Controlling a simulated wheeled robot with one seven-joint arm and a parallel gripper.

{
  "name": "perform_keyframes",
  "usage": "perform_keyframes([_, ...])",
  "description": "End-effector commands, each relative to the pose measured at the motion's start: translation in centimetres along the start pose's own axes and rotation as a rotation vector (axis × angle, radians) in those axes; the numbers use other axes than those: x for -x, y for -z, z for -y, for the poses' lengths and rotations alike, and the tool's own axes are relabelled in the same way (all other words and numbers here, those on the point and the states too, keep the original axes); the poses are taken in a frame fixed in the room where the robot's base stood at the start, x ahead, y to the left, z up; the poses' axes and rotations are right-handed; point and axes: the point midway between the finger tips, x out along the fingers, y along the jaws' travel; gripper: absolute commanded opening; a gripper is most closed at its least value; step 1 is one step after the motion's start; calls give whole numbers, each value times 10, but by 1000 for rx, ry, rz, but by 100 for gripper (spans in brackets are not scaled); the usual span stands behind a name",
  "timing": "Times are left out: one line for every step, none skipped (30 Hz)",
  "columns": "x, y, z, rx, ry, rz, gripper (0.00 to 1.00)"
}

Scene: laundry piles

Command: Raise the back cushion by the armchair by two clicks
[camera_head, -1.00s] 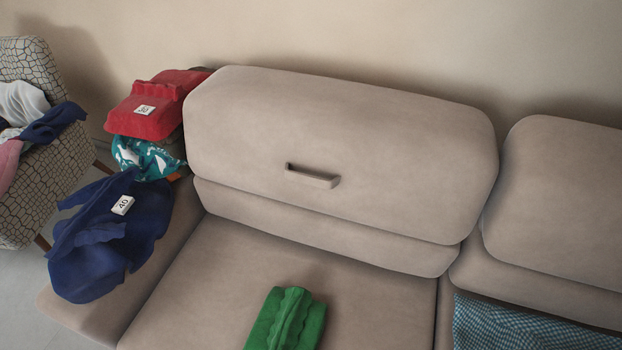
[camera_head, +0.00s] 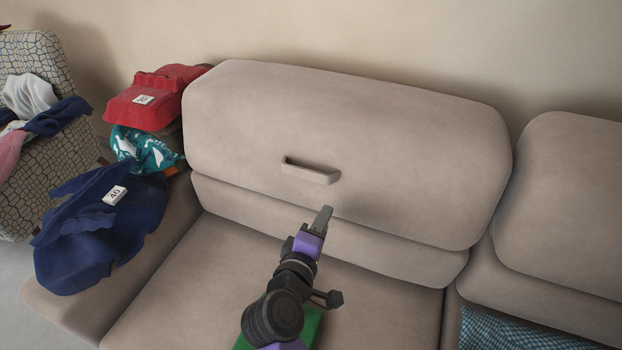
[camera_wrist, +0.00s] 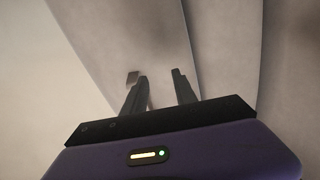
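The back cushion (camera_head: 420,155) nearest the armchair is a large beige block on the sofa's left seat. A lower beige section shows beneath its bottom edge. A beige pull handle (camera_head: 311,171) sticks out of its front face. My gripper (camera_head: 322,219) is in front of the cushion, just below and right of the handle in the head view, apart from it. In the wrist view my gripper (camera_wrist: 159,77) has its two fingers apart with nothing between them. A small tab, likely the handle (camera_wrist: 133,77), shows beside the left fingertip.
The patterned armchair (camera_head: 40,150) with clothes stands at the left. Red (camera_head: 155,95), teal (camera_head: 145,150) and navy (camera_head: 100,235) clothes lie on the sofa's left arm. A second back cushion (camera_head: 565,200) stands close on the right.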

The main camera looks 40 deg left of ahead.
Motion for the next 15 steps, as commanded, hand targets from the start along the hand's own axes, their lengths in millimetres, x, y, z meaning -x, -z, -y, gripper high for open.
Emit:
perform_keyframes([-1, 24, -13, 23, -18, -2, 34])
perform_keyframes([-1, 34, -20, 35, -26, 1, 34])
perform_keyframes([0, 46, -28, 51, -36, 5, 34])
perform_keyframes([0, 53, -33, 61, -41, 9, 34])
perform_keyframes([1, 60, -38, 70, -47, 12, 34])
perform_keyframes([2, 67, -43, 79, -53, 14, 34])
perform_keyframes([3, 71, -46, 83, -56, 17, 34])
perform_keyframes([3, 74, -48, 88, -59, 19, 34])
perform_keyframes([3, 77, -51, 92, -62, 21, 34])
perform_keyframes([2, 78, -52, 94, -63, 22, 34])
perform_keyframes([0, 79, -53, 96, -64, 23, 34])
perform_keyframes([-3, 79, -54, 97, -64, 25, 34])
perform_keyframes([-7, 79, -54, 97, -64, 26, 34])
perform_keyframes([-11, 78, -54, 96, -64, 26, 34])
perform_keyframes([-16, 78, -55, 96, -64, 25, 34])
